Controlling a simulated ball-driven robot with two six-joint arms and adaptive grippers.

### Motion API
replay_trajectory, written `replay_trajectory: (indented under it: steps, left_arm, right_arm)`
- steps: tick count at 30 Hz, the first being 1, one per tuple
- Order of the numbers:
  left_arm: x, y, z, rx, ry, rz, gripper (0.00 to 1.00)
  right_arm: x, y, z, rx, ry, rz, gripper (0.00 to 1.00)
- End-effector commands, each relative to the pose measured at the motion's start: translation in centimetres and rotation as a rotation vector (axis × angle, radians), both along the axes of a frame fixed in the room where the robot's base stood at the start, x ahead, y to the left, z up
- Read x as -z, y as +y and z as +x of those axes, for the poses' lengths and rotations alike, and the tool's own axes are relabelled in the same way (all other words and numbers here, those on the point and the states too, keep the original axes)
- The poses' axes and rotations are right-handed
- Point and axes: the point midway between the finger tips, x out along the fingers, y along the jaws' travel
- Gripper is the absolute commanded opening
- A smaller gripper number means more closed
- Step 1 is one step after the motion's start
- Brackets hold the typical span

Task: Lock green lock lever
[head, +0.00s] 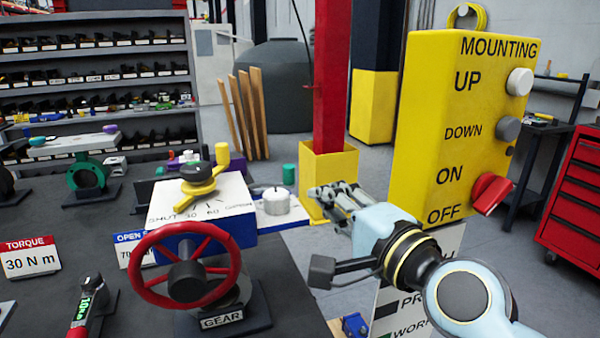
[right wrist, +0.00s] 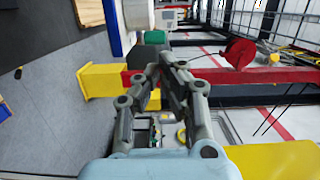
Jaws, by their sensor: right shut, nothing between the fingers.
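A green valve body (head: 86,173) stands on the bench at the left of the head view. I cannot tell for sure whether this green piece is the lock lever. My right gripper (head: 328,197) is shut and empty, well to the right of the valve, in front of the yellow post base. It also shows in the right wrist view (right wrist: 165,62). My left gripper is in neither view.
A yellow button box (head: 455,120) is at the right. A torque tool (head: 85,305) lies at the bench front.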

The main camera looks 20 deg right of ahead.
Motion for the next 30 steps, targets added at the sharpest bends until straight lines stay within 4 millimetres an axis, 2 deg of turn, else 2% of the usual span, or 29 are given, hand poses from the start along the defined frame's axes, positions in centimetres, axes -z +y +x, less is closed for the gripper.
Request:
replay_trajectory:
  steps: [1, 6, 12, 18, 26, 30]
  left_arm:
    - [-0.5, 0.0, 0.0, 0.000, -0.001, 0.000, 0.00]
    - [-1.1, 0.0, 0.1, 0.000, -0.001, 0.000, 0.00]
    - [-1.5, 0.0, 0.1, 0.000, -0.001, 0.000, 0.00]
    - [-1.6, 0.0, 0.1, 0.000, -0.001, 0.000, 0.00]
    - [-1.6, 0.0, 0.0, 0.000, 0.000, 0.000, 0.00]
    - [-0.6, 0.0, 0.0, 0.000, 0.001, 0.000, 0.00]
  right_arm:
    - [-0.3, 0.3, 1.2, 0.000, -0.002, 0.001, 0.00]
    - [-0.3, 1.0, 4.6, -0.001, -0.001, 0.000, 0.00]
    - [-0.1, 1.5, 7.2, 0.000, 0.000, -0.001, 0.00]
    - [0.0, 1.7, 8.1, 0.000, 0.001, -0.001, 0.00]
    - [0.1, 1.7, 8.1, 0.000, 0.001, -0.001, 0.00]
    - [0.3, 1.5, 8.4, -0.030, -0.003, -0.003, 0.00]
